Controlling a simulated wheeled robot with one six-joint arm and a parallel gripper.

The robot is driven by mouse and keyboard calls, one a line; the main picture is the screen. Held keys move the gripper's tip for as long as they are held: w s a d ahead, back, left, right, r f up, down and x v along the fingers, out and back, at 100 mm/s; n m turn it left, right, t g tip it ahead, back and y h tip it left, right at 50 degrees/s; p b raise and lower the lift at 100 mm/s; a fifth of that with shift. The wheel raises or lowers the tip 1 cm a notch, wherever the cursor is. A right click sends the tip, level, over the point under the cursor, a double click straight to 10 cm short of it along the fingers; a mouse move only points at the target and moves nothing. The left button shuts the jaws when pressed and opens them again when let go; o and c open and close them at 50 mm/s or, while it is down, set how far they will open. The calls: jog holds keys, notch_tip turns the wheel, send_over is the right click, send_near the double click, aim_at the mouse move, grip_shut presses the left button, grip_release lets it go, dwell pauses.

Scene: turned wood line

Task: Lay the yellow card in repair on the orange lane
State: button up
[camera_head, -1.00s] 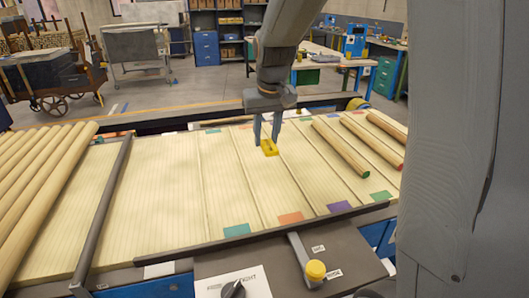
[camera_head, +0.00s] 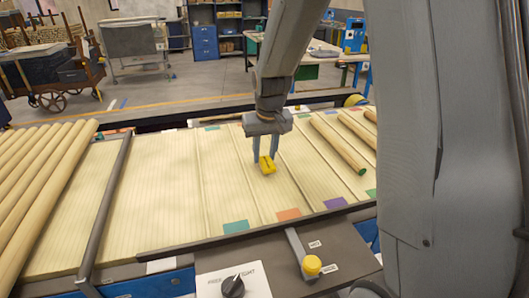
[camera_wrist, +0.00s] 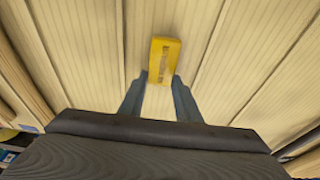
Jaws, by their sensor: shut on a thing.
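My gripper (camera_head: 265,162) is shut on the yellow card (camera_head: 267,166), a small block-like piece with dark lettering. In the wrist view, the card (camera_wrist: 164,62) sits between my fingertips (camera_wrist: 160,82) above pale ribbed boards, with a lane divider on either side. The orange lane is marked by an orange tag (camera_head: 288,214) at the bed's near edge. In the head view, the card appears over the lane running back from that tag. I cannot tell how high it is above the surface.
A teal tag (camera_head: 236,226) and a purple tag (camera_head: 335,203) mark the lanes on either side. Turned rods (camera_head: 338,144) lie on lanes at the right, and several more (camera_head: 45,170) at the left.

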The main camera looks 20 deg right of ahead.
aim_at(267, 163)
jog(key=shift+f, duration=0.4)
jog(key=o, duration=1.1)
jog(key=shift+r, duration=0.55)
jog(key=b+v, duration=0.3)
jog(key=v, duration=0.9)
jog(key=shift+r, duration=0.15)
